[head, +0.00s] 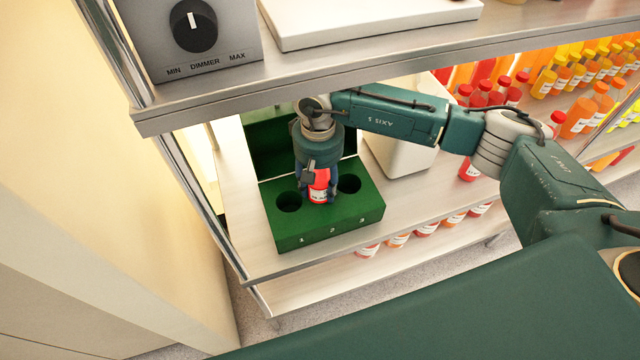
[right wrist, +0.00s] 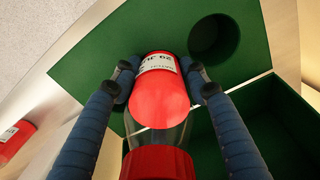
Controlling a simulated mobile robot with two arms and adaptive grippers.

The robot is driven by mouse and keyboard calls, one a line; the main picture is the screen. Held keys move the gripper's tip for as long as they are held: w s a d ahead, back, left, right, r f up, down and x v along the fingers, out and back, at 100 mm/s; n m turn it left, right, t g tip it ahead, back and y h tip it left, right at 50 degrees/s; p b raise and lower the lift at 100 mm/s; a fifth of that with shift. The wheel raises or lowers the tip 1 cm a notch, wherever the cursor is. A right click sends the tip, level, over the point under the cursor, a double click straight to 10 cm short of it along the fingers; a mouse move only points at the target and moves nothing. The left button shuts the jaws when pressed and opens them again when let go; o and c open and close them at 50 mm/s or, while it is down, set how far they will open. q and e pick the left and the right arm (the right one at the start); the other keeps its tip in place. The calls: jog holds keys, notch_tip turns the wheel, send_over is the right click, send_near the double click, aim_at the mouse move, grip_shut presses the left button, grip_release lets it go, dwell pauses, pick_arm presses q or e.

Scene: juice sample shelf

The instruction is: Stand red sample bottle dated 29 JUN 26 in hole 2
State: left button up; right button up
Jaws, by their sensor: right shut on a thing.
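The red sample bottle (head: 319,179) is upright, or nearly so, over the place of hole 2 in the green block (head: 290,229). Hole 1 (head: 289,202) and hole 3 (head: 349,183) are empty. The bottle hides hole 2, and I cannot tell whether its base is inside. My left gripper is not in view.
The upper shelf edge (head: 390,73) passes over my right arm. A white container (head: 399,158) stands right of the block. Several red, orange and yellow bottles (head: 572,110) stand at the right; more stand on the shelf below. A dimmer box (head: 196,40) is above.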

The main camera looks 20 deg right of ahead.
aim_at(319, 177)
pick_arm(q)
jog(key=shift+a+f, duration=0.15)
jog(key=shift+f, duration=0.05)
pick_arm(e)
jog(key=shift+s+f, duration=0.1)
jog(key=shift+f, duration=0.15)
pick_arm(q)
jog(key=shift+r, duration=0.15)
pick_arm(e)
jog(key=shift+r, duration=0.2)
pick_arm(q)
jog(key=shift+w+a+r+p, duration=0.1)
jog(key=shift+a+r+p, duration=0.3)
jog(key=shift+p, duration=0.1)
pick_arm(e)
jog(key=shift+r, duration=1.6)
